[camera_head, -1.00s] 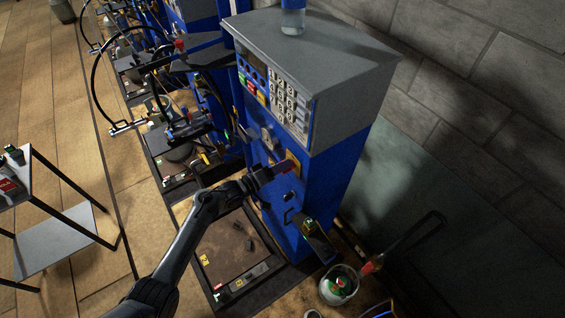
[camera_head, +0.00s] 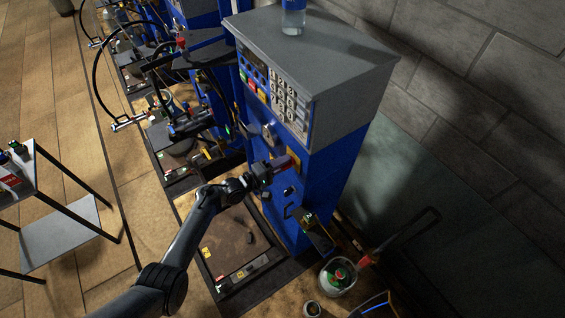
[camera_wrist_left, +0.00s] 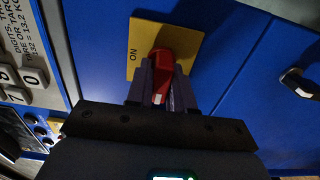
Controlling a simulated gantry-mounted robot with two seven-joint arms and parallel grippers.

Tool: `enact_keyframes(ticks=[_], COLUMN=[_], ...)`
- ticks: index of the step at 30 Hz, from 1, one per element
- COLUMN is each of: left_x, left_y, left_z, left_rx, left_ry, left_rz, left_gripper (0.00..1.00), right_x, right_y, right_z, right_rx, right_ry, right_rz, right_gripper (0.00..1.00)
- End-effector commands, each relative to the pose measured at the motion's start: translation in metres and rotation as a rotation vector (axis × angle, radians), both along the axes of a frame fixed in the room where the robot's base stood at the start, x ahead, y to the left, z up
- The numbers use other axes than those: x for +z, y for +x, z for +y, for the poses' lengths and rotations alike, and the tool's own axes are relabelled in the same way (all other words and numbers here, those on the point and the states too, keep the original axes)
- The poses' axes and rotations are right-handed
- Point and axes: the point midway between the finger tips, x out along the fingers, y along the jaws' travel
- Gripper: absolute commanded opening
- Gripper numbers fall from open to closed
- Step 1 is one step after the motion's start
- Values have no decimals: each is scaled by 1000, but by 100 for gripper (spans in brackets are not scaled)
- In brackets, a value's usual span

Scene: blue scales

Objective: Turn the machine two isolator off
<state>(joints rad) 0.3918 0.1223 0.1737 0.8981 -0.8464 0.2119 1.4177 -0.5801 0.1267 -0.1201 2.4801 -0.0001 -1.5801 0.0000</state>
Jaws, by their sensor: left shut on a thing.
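The isolator is a red rotary handle (camera_wrist_left: 174,46) on a yellow plate (camera_wrist_left: 145,33) set in the blue machine front. The word ON reads sideways on the plate, left of the handle in the left wrist view. My left gripper (camera_wrist_left: 162,82) is shut on the red handle, one finger on each side. A white mark shows on the handle between the fingers. In the head view my left gripper (camera_head: 287,164) is at the front of the nearest blue machine (camera_head: 325,180) and hides most of the isolator. My right gripper is not in view.
A grey keypad panel (camera_head: 285,98) sits above the isolator. A bottle (camera_head: 293,16) stands on the machine's top. A black latch (camera_wrist_left: 300,84) is on the blue front. A white bucket (camera_head: 338,278) is on the floor at lower right, and a small table (camera_head: 62,232) at left.

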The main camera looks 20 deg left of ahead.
Motion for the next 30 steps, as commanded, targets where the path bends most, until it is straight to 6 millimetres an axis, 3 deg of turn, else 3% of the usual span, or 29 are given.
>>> enact_keyframes(ticks=[9,10,13,23,30], left_x=[0,0,0,0,-1], left_y=[0,0,0,-1,-21], left_z=[0,0,0,1,15], left_rx=[-1,-1,0,0,1], left_ry=[-3,-3,-3,-1,1], left_rz=[1,1,1,1,1], left_gripper=[0,26,42,43,43], right_x=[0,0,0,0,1], right_y=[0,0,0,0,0], right_z=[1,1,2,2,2], right_rx=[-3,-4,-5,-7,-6], right_ry=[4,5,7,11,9], right_rz=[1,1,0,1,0], right_gripper=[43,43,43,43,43])
